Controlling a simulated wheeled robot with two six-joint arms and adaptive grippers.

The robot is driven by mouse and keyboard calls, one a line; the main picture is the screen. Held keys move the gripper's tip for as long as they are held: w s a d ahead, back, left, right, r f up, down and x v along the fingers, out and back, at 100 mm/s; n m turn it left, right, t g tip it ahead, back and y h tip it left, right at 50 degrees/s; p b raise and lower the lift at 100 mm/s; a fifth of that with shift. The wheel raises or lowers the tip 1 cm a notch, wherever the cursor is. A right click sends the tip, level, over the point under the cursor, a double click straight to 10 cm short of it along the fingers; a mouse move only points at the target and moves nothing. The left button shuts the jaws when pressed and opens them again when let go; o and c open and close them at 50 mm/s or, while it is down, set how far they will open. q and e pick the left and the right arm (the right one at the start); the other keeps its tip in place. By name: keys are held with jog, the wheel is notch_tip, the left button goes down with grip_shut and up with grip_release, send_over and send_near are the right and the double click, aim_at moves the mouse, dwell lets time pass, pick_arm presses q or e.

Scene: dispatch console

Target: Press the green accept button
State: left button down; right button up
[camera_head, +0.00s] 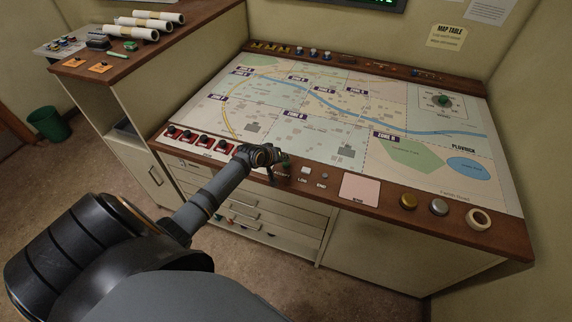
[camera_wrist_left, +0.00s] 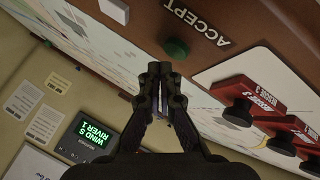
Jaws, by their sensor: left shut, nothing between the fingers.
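The green accept button (camera_wrist_left: 176,48) shows in the left wrist view as a small round dark-green cap on the brown wooden front strip, beside the white word ACCEPT (camera_wrist_left: 195,22). My left gripper (camera_wrist_left: 160,70) is shut and empty. In that view its fingertips appear just below the button; whether they touch it I cannot tell. In the head view my left gripper (camera_head: 280,158) is over the front strip of the map table (camera_head: 345,130), right of the red switches, and hides much of the button's surroundings. My right gripper is not in view.
Red switches (camera_head: 203,141) stand in a row left of the gripper. A white button (camera_head: 305,170) marked LOG lies to its right. Further right are a pink pad (camera_head: 360,188), a gold button (camera_head: 408,201), a silver button (camera_head: 440,207) and a tape roll (camera_head: 480,218).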

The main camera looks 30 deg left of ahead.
aim_at(285, 165)
pick_arm(q)
jog(key=shift+f, duration=0.4)
jog(key=shift+f+b, duration=0.3)
jog(key=shift+f, duration=0.15)
dwell(0.6)
jog(key=shift+r, duration=0.15)
jog(key=shift+r+p, duration=0.75)
jog(key=shift+p, duration=0.2)
notch_tip(285, 165, up, 5)
jog(key=p, duration=0.5)
jog(key=shift+r, duration=0.1)
